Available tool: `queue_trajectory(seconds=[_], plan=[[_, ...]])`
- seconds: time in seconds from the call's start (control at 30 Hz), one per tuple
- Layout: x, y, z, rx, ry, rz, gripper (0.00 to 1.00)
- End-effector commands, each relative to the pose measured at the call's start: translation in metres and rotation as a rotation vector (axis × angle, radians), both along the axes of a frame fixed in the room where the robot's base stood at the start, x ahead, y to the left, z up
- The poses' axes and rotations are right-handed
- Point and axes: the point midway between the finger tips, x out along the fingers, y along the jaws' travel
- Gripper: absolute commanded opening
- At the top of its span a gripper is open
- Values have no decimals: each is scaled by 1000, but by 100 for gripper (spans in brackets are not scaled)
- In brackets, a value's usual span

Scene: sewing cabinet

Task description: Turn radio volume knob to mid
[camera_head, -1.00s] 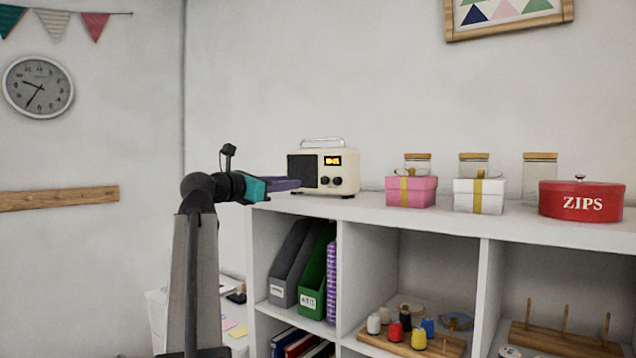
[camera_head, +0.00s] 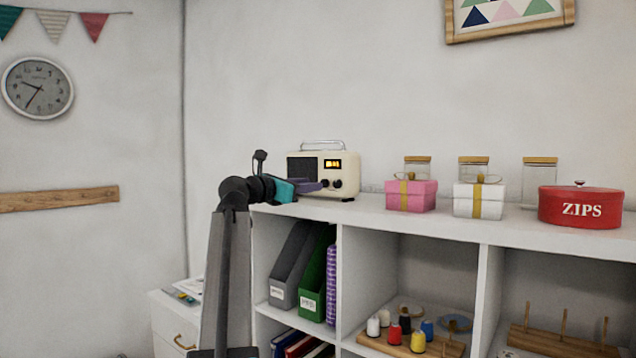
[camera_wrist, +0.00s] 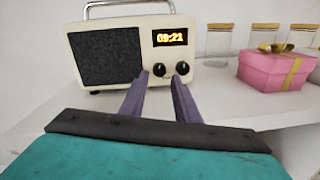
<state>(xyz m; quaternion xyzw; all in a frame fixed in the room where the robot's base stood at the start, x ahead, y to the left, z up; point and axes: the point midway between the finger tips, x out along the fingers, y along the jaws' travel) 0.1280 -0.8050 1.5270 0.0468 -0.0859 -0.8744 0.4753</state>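The cream radio (camera_head: 349,172) stands on top of the white cabinet, with a dark speaker grille on the left and a lit clock display at upper right. It fills the upper left of the wrist view (camera_wrist: 125,82). Two black knobs sit under the display: the left knob (camera_wrist: 159,70) and the right knob (camera_wrist: 183,68). My gripper (camera_wrist: 160,76) has two purple fingers, apart and empty, pointing at the radio's front. The left knob shows between the fingertips; the right fingertip is just below the right knob. I cannot tell whether they touch. The knobs' pointer settings are too small to read.
A pink gift box (camera_head: 411,196) and a white gift box (camera_head: 479,198) stand right of the radio, with glass jars behind. A red ZIPS tin (camera_head: 581,207) is farther right. The cabinet top (camera_wrist: 235,116) in front of the radio is clear.

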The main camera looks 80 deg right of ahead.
Motion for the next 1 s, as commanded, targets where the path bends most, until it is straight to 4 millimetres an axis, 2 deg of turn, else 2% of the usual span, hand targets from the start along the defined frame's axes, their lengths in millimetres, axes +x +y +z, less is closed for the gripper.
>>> queue_trajectory(seconds=[0.1,0.3,0.77,0.93,1.0], plan=[[-10,-16,2,0,0,-1,29],[-21,-33,1,1,1,0,29],[-26,-40,0,0,0,1,29],[-26,-40,0,0,0,0,2],[-25,-43,0,1,0,1,0]])
